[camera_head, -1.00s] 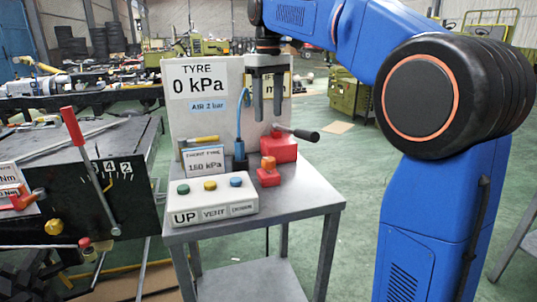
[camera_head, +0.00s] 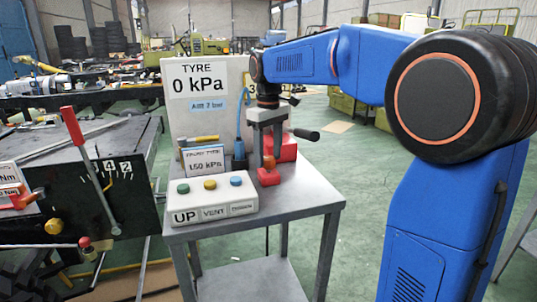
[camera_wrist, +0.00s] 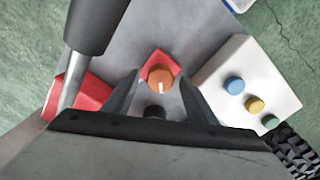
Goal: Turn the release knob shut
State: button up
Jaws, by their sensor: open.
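The orange knob (camera_wrist: 160,77) sits on a small red base (camera_wrist: 158,57) in the wrist view. A short white mark on its face points toward the bottom of that view. The knob also shows on the table in the head view (camera_head: 269,162). My gripper (camera_head: 267,160) points straight down over it, with a finger on each side. In the wrist view my open gripper (camera_wrist: 158,80) has its fingertips left and right of the knob, with a gap on both sides. I cannot tell exactly how low the fingertips reach.
A red block (camera_head: 286,148) with a black-ended lever (camera_head: 307,134) stands close behind the gripper. The button box (camera_head: 212,200) with green, yellow and blue buttons is to the left. A small pressure card (camera_head: 204,160) and the tyre display board (camera_head: 195,80) stand behind it.

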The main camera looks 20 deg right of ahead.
jog(key=shift+f, duration=0.1)
jog(key=c, duration=1.1)
jog(key=shift+o, duration=0.2)
jog(key=shift+m, duration=0.3)
jog(key=m, duration=0.4)
jog(key=shift+m, duration=2.1)
jog(key=o, duration=1.1)
jog(key=shift+c, duration=0.2)
